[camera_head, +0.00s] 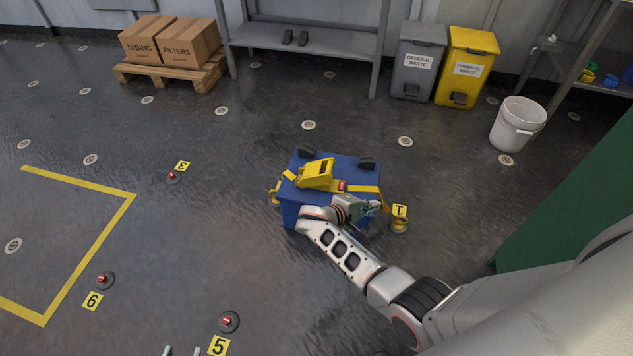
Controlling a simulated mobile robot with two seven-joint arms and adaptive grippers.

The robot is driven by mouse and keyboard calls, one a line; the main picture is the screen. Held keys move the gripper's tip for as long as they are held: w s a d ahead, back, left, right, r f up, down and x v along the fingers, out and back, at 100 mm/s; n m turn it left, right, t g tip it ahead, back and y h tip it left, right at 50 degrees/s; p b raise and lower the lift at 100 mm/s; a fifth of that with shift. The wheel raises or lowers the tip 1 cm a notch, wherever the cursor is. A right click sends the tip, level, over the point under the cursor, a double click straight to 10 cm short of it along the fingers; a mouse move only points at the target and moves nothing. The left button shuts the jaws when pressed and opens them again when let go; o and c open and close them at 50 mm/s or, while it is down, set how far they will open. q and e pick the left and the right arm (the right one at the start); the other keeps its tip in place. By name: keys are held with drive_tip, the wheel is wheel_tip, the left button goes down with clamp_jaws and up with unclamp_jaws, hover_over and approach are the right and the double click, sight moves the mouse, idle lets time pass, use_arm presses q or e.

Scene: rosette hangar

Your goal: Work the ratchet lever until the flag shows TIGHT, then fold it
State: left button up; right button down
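A blue case (335,165) stands on the floor with a yellow strap (362,189) across its top. The yellow ratchet (316,174) sits on the strap, its lever apparently raised at a slant. A small red patch (343,186) shows at the ratchet's right end; any lettering is too small to read. My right gripper (374,206) is at the case's near right edge, just right of and nearer than the ratchet; its fingers are too small and partly hidden to judge. Only the two separated fingertips of my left gripper (182,351) show at the bottom edge.
Yellow floor anchors stand beside the case, the right one (400,225) near tag 1. Red-topped floor fittings (228,321) lie at left and front. A green panel (570,205) and my arm fill the right. Bins (416,62), shelf and cartons stand behind.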

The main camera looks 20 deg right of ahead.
drive_tip(key=c, duration=2.9)
unclamp_jaws()
drive_tip(key=o, duration=0.8)
drive_tip(key=shift+c, duration=0.2)
